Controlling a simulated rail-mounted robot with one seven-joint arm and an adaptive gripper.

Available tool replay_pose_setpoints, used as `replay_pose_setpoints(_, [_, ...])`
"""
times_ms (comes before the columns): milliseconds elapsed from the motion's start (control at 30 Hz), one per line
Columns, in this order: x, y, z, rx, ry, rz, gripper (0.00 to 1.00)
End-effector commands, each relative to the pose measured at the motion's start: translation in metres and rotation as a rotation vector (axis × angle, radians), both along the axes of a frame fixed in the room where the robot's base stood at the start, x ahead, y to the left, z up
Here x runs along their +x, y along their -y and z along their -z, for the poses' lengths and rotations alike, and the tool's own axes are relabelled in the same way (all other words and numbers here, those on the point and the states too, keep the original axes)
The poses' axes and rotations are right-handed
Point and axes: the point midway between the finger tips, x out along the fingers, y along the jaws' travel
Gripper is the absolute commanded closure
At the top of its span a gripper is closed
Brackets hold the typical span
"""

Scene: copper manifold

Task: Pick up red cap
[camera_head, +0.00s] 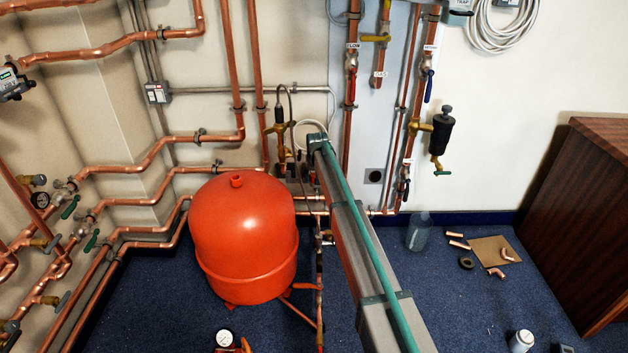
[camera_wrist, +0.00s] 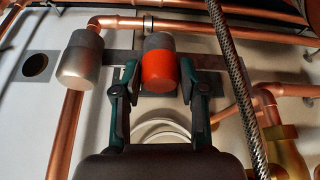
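The red cap (camera_wrist: 158,70) is in the upper middle of the wrist view, its grey upper part close to a flat metal strip by the wall. My gripper (camera_wrist: 158,86) has its two teal-and-dark fingers on either side of the cap's lower part. The fingers stand wider apart than the cap, with a narrow gap seeming to show at the sides; contact is not clear. In the head view my arm reaches toward the wall and the gripper is hidden; I cannot make out the red cap clearly there.
A silver cap (camera_wrist: 80,62) hangs just left of the red one. A braided hose (camera_wrist: 236,85) runs close on the right, beside a brass fitting (camera_wrist: 288,150). A copper pipe (camera_wrist: 150,22) crosses above. A large red tank (camera_head: 243,240) stands left of my arm.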

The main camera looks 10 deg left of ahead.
Motion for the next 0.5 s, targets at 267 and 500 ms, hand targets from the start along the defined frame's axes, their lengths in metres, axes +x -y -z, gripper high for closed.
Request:
replay_pose_setpoints(267, [-0.0001,0.0000,-0.0001,0.000,0.000,0.000,0.86])
replay_pose_setpoints(500, [0.0000,0.0000,-0.0053,0.000,0.000,0.000,0.86])
